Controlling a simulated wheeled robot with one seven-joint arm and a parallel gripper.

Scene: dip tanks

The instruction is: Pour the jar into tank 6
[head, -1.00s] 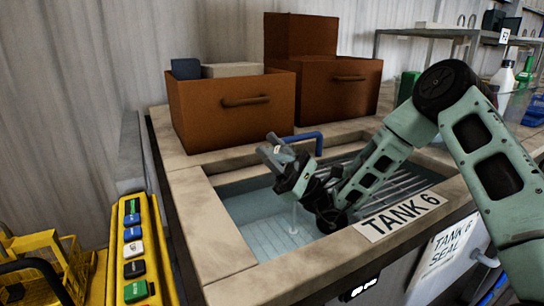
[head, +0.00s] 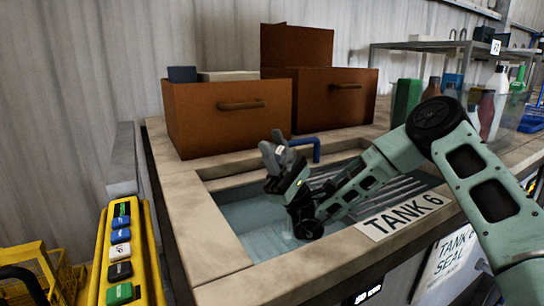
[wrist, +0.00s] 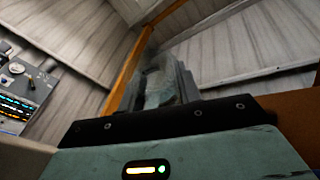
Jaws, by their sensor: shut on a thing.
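Tank 6 (head: 222,215) is a stone-rimmed basin holding bluish water, with a "TANK 6" label (head: 402,216) on its front rim. My gripper (head: 279,152) is over the tank, above the water. It is shut on the jar, a clear greyish vessel that shows between the fingers in the wrist view (wrist: 160,88). In the head view the jar is small and hard to tell apart from the grey fingers, so its exact tilt and contents are unclear. No stream shows below it.
A slatted rack (head: 372,186) lies at the tank's right. Several bottles (head: 497,90) stand at the far right. A yellow button panel (head: 122,255) is at the left.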

